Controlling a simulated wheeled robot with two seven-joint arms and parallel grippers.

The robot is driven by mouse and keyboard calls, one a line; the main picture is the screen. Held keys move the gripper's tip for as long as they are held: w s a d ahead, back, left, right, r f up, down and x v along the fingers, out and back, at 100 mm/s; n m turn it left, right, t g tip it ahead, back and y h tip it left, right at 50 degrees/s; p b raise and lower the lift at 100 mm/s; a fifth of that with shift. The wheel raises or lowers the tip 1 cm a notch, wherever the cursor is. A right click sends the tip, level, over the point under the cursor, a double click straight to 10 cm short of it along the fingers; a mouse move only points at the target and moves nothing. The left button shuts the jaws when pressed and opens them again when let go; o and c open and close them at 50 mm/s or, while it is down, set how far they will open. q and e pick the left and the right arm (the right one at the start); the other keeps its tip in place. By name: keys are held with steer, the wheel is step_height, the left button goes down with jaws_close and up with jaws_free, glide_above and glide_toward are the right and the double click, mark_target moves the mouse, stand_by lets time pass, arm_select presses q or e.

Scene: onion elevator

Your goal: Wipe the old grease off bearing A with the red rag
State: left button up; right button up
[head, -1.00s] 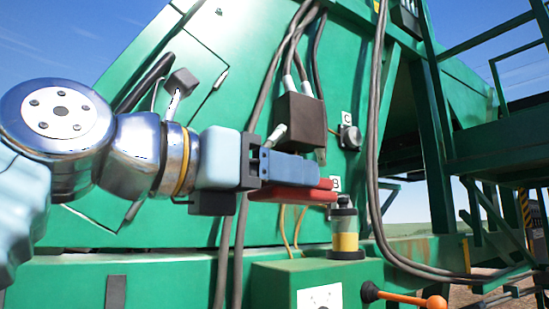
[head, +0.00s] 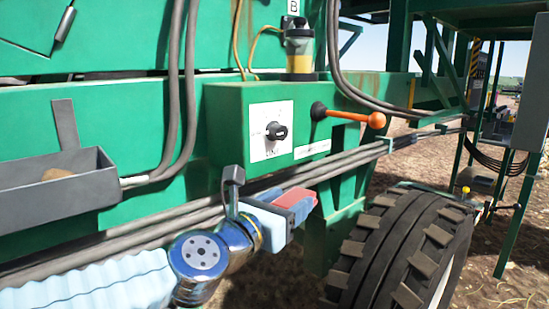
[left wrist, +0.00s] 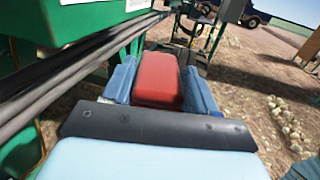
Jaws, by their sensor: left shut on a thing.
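My left gripper (head: 303,208) is low in the head view, in front of the green machine and below its control box. Its blue fingers are shut on the red rag (head: 294,197), which looks like a flat red block. The left wrist view shows the rag (left wrist: 157,78) between both fingers, with open ground beyond it. The rag appears clear of the machine. I see no bearing marked A; a small label B (head: 293,6) is at the top of the head view. My right gripper is out of view.
A green control box (head: 228,125) carries a black knob (head: 276,131) and an orange-handled lever (head: 350,116). A clear cup with yellow content (head: 300,55) stands above it. Dark hoses (head: 350,168) run along the machine. A grey tray (head: 60,190) is at left, a large tyre (head: 400,245) at right.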

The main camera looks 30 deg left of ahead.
arm_select(q)
steer(key=w+f+y, duration=0.1)
steer(key=w+f, duration=0.4)
steer(key=f, duration=0.5)
steer(key=w+f+n+y, duration=0.1)
steer(key=w+f, duration=0.4)
steer(key=f, duration=0.6)
steer(key=w+f, duration=0.5)
steer(key=f, duration=0.6)
steer(key=shift+d+n+y, duration=0.3)
steer(key=shift+n+y, duration=0.1)
steer(key=shift+r, duration=0.25)
